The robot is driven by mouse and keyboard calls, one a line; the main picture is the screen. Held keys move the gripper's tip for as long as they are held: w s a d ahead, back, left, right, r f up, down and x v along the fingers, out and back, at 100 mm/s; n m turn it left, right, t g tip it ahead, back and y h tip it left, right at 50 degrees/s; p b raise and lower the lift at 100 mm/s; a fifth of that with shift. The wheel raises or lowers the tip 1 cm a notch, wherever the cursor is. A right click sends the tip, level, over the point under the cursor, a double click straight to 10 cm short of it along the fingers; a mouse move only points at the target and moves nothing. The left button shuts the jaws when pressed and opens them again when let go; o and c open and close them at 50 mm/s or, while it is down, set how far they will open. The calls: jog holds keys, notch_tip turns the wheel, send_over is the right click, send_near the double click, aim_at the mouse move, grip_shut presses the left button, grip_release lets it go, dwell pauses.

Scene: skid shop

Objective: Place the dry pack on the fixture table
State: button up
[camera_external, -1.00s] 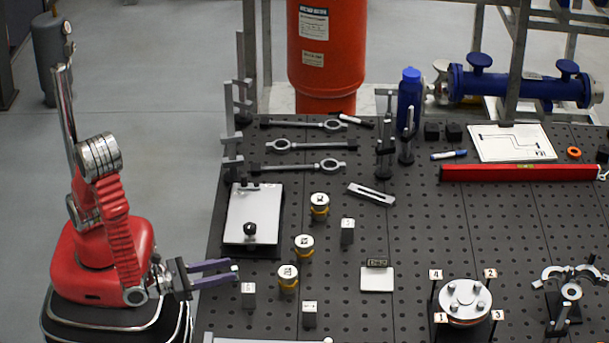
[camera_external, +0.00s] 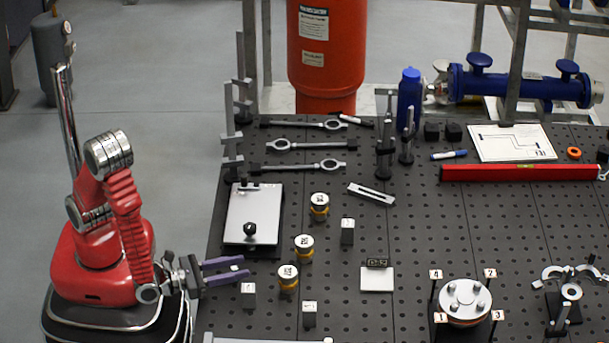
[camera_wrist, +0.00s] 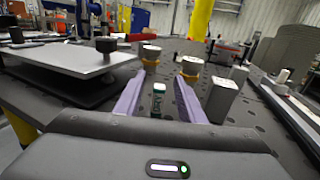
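My gripper (camera_external: 246,268) is over the left edge of the black perforated fixture table (camera_external: 335,270), low beside a small grey block. Its two purple fingers are spread apart. In the wrist view, a small green-and-white item (camera_wrist: 158,103), which looks like the dry pack, is between the fingers (camera_wrist: 157,98) with a gap on each side. Whether it rests on the table is unclear.
Grey blocks (camera_external: 248,295) (camera_external: 309,313) and yellow-banded cylinders (camera_external: 288,279) (camera_external: 304,247) stand close to the right of the fingers. A plate with a black knob (camera_external: 253,212) lies behind. Bare table lies between the cylinders and the small white square plate (camera_external: 377,279).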

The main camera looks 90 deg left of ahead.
jog(key=shift+x, duration=1.9)
jog(key=shift+c, duration=0.4)
grip_shut()
